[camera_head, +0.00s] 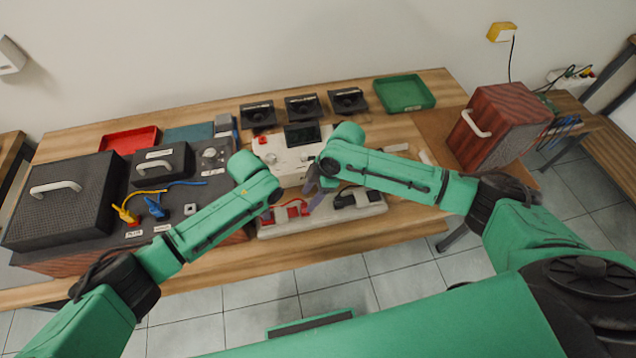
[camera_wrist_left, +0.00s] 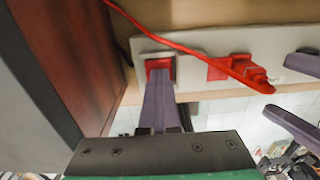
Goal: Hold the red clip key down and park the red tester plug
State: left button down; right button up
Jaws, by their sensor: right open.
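The red clip key (camera_wrist_left: 158,66) is a square red button in a pale grey base. My left gripper (camera_wrist_left: 157,92) is shut, and its purple fingertips reach over the key and appear to touch it. In the head view my left gripper is mostly hidden beneath its arm. The red tester plug (camera_wrist_left: 252,72), with a red cable, lies beside a red block on the same base; the red parts also show in the head view (camera_head: 292,211). My right gripper (camera_wrist_left: 277,84) is open, its fingers just right of the plug and apart from it.
The white tester (camera_head: 290,158) stands behind the pale base (camera_head: 320,219). A black clip (camera_head: 360,197) sits on the base's right. A dark amplifier with yellow and blue plugs (camera_head: 155,208) is at left. A wooden speaker (camera_head: 495,125) and green tray (camera_head: 404,93) are at right.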

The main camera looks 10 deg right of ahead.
aim_at(305, 205)
pick_arm(q)
jog(key=shift+a, duration=0.1)
pick_arm(e)
jog(key=x, duration=0.5)
jog(key=shift+d, duration=0.1)
grip_shut()
jog(key=c, duration=0.8)
grip_release()
grip_shut()
jog(key=shift+r, duration=0.65)
dwell(0.5)
jog(key=shift+r, duration=1.65)
pick_arm(q)
jog(key=shift+r, duration=3)
